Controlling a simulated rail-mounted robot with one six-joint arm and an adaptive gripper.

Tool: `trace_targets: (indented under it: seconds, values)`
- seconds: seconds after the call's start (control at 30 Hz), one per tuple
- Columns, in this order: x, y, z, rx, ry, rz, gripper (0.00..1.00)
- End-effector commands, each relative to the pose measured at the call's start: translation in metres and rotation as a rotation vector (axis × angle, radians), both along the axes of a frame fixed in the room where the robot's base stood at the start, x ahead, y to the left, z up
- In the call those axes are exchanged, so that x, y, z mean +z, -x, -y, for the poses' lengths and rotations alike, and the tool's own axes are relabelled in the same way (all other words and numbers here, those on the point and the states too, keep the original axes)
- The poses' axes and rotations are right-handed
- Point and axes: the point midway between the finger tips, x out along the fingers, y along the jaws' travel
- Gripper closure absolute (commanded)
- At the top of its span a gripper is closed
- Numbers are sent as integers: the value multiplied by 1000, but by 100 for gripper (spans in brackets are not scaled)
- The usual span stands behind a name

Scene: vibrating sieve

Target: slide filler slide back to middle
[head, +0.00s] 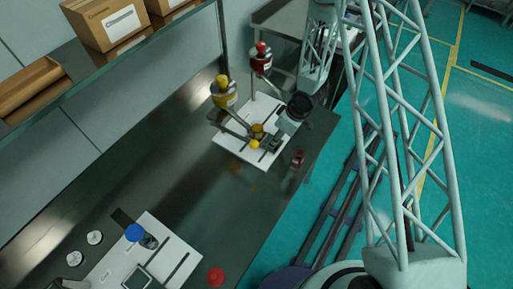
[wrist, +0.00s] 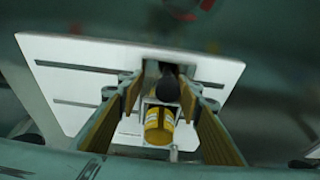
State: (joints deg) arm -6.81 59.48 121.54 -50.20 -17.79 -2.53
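The filler station is a white slotted plate (head: 232,143) on the dark bench, with a yellow-topped filler (head: 223,93) and a red-topped filler (head: 261,60) on stands above it. A yellow cup (head: 257,131) sits at the plate, and it also shows in the wrist view (wrist: 158,126). Whether this knob belongs to the filler slide is unclear.
A second white plate (head: 183,244) with a blue-capped bottle (head: 147,240) stands at the near left. A red round item (head: 215,277) and a small red-topped item (head: 297,160) lie near the bench edge. Boxes (head: 105,22) sit on the shelf above. The middle bench is clear.

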Motion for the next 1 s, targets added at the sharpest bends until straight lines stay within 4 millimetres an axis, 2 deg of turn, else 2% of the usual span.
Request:
trace_targets:
  seconds: [1.0]
  values:
    - [1, -27, 16, -1, 0, 1, 68]
